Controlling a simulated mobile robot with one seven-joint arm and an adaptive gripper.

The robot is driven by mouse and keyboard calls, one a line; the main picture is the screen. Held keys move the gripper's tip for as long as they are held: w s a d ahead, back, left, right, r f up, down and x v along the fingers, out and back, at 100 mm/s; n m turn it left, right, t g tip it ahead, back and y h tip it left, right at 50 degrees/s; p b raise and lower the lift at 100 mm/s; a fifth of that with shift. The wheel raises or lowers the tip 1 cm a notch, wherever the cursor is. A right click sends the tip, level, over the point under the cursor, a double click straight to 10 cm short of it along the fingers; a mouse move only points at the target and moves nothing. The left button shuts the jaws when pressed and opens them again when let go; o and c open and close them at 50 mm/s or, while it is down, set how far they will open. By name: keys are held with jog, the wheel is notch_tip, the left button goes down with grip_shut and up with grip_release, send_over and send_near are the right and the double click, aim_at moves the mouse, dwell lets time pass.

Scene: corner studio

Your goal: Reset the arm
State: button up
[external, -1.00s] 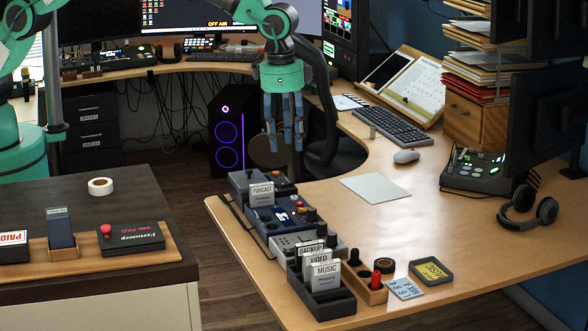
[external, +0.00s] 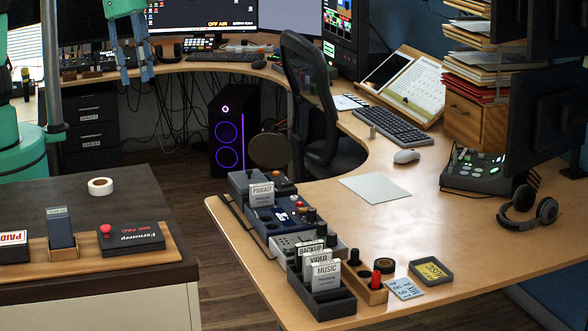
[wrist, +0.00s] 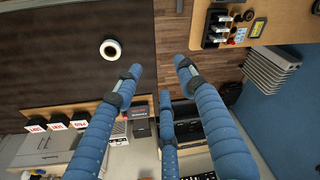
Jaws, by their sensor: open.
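My gripper (external: 136,75) is at the upper left in the external view, raised above the gap between the dark cabinet and the back desk. Its blue fingers hang down and are spread apart. In the wrist view its several fingers (wrist: 160,88) are open with nothing between them. Part of my green arm shows above the gripper and at the left edge. The gripper touches no object that I can see.
The dark-topped cabinet (external: 120,215) holds a white tape roll (external: 100,187) and a stamp tray (external: 150,252). The wooden desk (external: 300,213) carries card holders (external: 322,302), a keyboard (external: 395,132) and headphones (external: 529,208). An office chair (external: 312,95) stands in its curve.

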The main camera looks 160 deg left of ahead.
jog(key=s+d+r+m+t, duration=0.1)
jog(key=s+d+r, duration=0.15)
jog(key=d, duration=0.55)
jog(key=s+d+r+m, duration=0.2)
jog(key=s+d, duration=0.2)
jog(key=d, duration=0.5)
jog(key=s+d+r+m+t, duration=0.15)
jog(key=s+d, duration=0.25)
jog(key=d, duration=0.4)
jog(key=s+d+f+m, duration=0.1)
jog(key=s+d+f, duration=0.1)
jog(key=s+d, duration=0.5)
jog(key=s+d+f+m+t+h, duration=0.1)
jog(key=s+d+f+m, duration=0.1)
jog(key=s+d, duration=0.6)
jog(key=shift+s+d+f+h, duration=0.15)
jog(key=shift+s+f+h, duration=0.15)
jog(key=shift+s, duration=0.7)
jog(key=shift+m, duration=0.25)
notch_tip(320, 180, down, 12)
jog(key=b, duration=1.2)
jog(key=shift+r, duration=0.1)
